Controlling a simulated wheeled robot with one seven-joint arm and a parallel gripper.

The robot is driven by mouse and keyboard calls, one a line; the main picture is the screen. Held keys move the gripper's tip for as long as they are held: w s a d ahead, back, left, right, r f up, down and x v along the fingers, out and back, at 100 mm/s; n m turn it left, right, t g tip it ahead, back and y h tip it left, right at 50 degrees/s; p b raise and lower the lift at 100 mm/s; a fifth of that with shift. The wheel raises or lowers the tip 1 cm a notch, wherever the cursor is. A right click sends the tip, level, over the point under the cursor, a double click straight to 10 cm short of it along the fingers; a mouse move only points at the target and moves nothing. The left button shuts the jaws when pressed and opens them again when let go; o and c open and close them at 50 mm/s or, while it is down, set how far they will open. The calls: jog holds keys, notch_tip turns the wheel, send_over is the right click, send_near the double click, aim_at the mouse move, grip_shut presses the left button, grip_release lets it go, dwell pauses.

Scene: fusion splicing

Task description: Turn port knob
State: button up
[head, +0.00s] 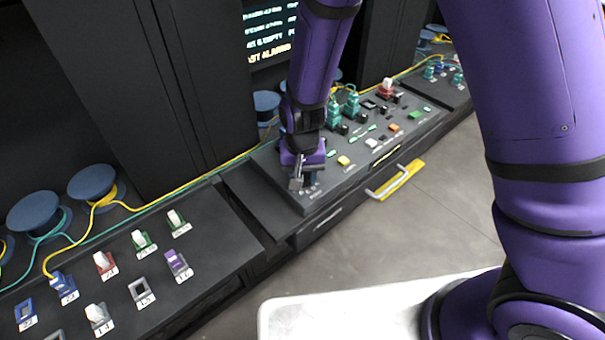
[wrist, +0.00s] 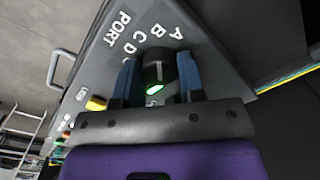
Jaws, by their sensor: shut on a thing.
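The port knob (wrist: 158,75) is a dark round knob with a green-lit mark, seen in the wrist view between the two blue fingers of my gripper (wrist: 160,82). The fingers are shut on the knob from both sides. White letters A, B, C, D and the word PORT (wrist: 118,27) are printed on the panel beside it. In the head view my gripper (head: 299,181) is down at the left end of the sloped console (head: 285,194). There the knob is mostly hidden by the gripper.
The console carries a yellow button (head: 343,160), an orange button (head: 393,127) and teal connectors (head: 352,104) to the right of my gripper. A lower bench (head: 215,235) with labelled ports stands at left.

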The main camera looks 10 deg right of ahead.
aim_at(303, 177)
jog(key=o, duration=0.9)
notch_tip(303, 177, up, 11)
jog(key=shift+f, duration=0.1)
jog(key=shift+d, duration=0.1)
jog(key=s+d+r+t+y, duration=0.2)
jog(key=s+d+r, duration=0.2)
jog(key=d+r, duration=1)
jog(key=s+d+r+t, duration=0.1)
jog(key=s+d+r, duration=0.2)
jog(key=s, duration=0.2)
jog(key=s+d+r+t+h, duration=0.1)
jog(key=s+d+r, duration=0.2)
jog(key=s+d, duration=0.1)
jog(key=s+d+r+t+h, duration=0.1)
jog(key=s+d+r, duration=0.2)
jog(key=s+r, duration=0.1)
jog(key=shift+s+d+n, duration=0.2)
jog(key=shift+s+n, duration=0.1)
jog(key=shift+s, duration=0.5)
